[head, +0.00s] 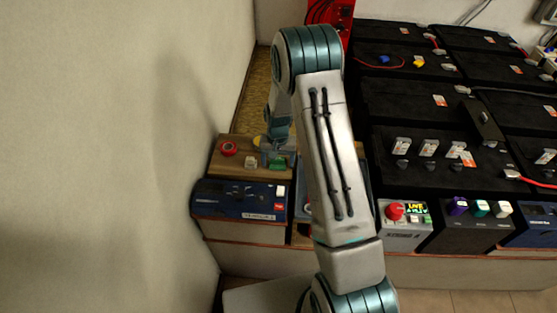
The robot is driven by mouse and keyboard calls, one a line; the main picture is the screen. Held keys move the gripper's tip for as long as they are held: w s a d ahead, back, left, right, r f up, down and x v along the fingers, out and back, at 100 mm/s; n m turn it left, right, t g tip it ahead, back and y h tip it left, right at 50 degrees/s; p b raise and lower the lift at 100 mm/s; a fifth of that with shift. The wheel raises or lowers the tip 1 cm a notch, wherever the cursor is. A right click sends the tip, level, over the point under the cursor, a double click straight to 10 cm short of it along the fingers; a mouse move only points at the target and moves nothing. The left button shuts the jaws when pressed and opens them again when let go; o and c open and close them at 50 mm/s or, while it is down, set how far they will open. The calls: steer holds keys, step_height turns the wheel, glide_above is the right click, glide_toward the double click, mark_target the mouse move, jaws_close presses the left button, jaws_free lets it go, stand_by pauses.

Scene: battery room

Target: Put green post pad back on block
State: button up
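A wooden block (232,169) stands at the left behind a dark blue unit, close to the wall. A small green piece (278,164), which looks like the green post pad, is at the block's right side. My gripper (277,148) is low over this right part, just behind or above the green piece. Its fingertips are too small and partly hidden to show whether they are apart or touch the piece. My arm crosses the middle of the view and hides what lies right of the block.
A red ring (228,148), a small pale piece (252,162) and a partly hidden yellow piece (257,141) are on the block. The dark blue unit (235,200) stands in front. Black batteries (405,102) fill the right. A panel with a red knob (395,211) stands before them.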

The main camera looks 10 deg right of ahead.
mark_target(278, 160)
step_height(278, 160, up, 12)
steer(key=s+r+n+t, duration=0.1)
steer(key=s+r, duration=0.9)
steer(key=r, duration=0.2)
steer(key=s+r+n+t, duration=0.1)
steer(key=s+r, duration=0.1)
steer(key=s, duration=0.6)
steer(key=s+r+n, duration=0.1)
steer(key=s+r, duration=0.1)
steer(key=s, duration=0.7)
steer(key=shift+r+t, duration=0.35)
steer(key=shift+t, duration=0.05)
steer(key=shift+d, duration=0.1)
